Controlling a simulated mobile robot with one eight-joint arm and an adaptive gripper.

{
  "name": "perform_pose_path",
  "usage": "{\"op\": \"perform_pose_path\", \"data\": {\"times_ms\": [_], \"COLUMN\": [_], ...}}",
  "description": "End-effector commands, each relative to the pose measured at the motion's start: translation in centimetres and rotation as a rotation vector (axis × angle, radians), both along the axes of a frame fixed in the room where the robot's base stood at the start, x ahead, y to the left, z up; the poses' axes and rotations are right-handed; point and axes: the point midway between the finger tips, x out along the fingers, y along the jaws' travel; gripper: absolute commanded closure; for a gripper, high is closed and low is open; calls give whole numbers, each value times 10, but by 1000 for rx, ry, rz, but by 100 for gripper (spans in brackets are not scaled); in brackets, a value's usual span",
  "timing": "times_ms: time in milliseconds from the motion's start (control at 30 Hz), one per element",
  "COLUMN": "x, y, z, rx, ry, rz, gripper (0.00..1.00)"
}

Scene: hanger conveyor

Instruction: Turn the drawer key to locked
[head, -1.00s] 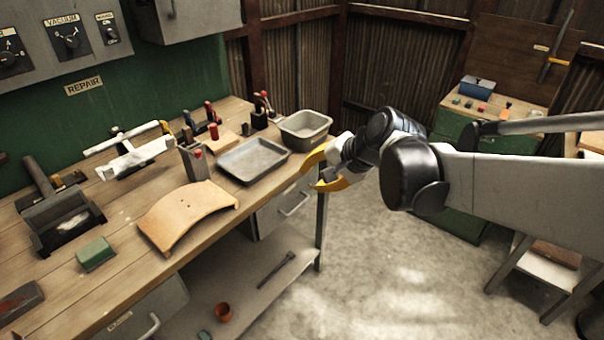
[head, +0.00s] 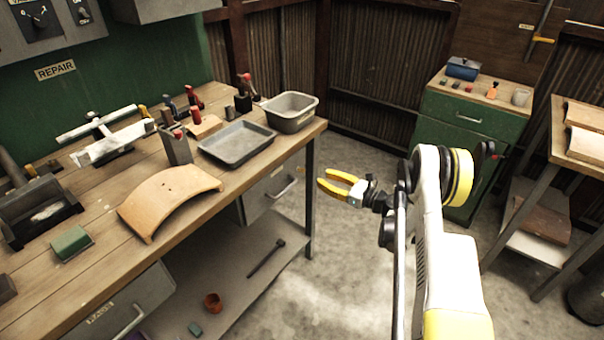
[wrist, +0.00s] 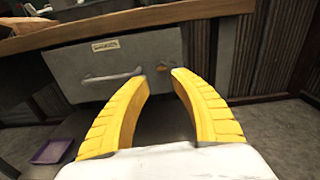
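A grey drawer (wrist: 70,72) with a bar handle (wrist: 112,78) and a paper label is under the bench in the wrist view. It also shows in the head view (head: 262,203), at the bench's right end. A small brass-coloured key (wrist: 163,67) sits on the drawer front, right of the handle. It is blurred, and I cannot tell which way it is turned. In the head view it is a tiny orange spot (head: 300,169). My gripper (head: 322,179) is open and empty, its yellow fingers in front of the drawer's right side. The key appears just beyond the fingertips (wrist: 160,76), apart from them.
The wooden bench (head: 105,275) bears a grey tray (head: 237,143), a deeper bin (head: 290,112) and a curved wooden piece (head: 168,200). A bench leg (head: 310,200) stands close to my gripper. The concrete floor (head: 310,285) before the bench is clear. A green cabinet (head: 470,118) stands behind.

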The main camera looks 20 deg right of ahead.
Motion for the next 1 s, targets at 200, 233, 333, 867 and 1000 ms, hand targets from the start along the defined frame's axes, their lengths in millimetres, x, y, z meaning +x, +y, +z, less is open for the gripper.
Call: {"op": "perform_pose_path", "data": {"times_ms": [200,233,333,867,1000], "x": [1,4,18,81,82], "y": [0,2,13,59,60], "z": [-15,-15,-16,-14,-13], "rx": [64,64,62,60,59], "ry": [6,6,5,5,6], "rz": [-6,-6,-4,-6,-7], "gripper": [71,71,71,71,71]}}
